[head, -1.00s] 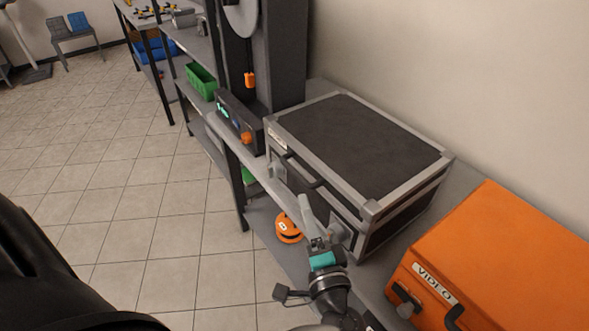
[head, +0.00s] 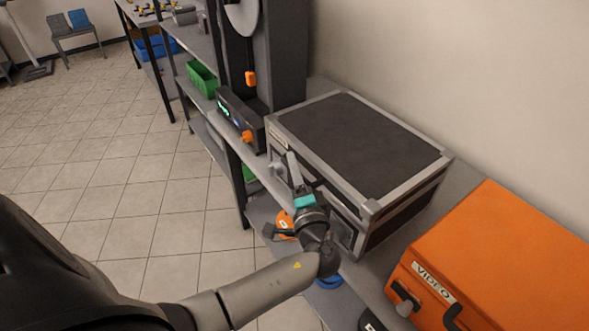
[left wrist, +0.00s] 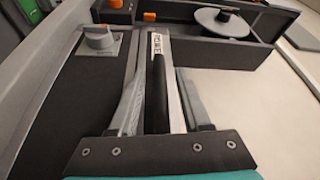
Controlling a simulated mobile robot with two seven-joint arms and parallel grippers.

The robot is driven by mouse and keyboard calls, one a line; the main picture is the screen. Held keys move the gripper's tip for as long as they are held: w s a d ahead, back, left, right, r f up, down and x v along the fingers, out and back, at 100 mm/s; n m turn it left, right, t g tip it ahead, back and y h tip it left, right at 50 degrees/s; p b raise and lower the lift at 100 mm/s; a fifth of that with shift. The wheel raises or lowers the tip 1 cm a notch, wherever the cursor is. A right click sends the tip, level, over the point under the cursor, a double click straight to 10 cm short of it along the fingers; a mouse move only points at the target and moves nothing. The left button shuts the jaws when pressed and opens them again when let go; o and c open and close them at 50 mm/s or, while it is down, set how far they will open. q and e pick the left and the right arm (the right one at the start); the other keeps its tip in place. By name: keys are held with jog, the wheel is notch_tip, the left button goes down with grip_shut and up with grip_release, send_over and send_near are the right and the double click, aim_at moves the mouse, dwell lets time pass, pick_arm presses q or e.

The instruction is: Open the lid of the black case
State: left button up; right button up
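The black case (head: 365,140), with grey metal edges, lies on the shelf with its lid down. Its left front latch (left wrist: 98,38) shows in the left wrist view; the right front latch (head: 344,236) is partly behind my arm. My left gripper (head: 293,168) is at the case's front, near the lid's front edge and between the two latches. The carry handle is mostly hidden. My right gripper is out of view.
An orange case (head: 500,265) labelled VIDEO stands to the right. A dark machine (head: 285,60) with orange parts stands beyond the black case, near its left end. The wall is close behind. An orange round item (head: 285,222) lies on the lower shelf.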

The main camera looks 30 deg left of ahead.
pick_arm(q)
grip_shut()
dwell(1.2)
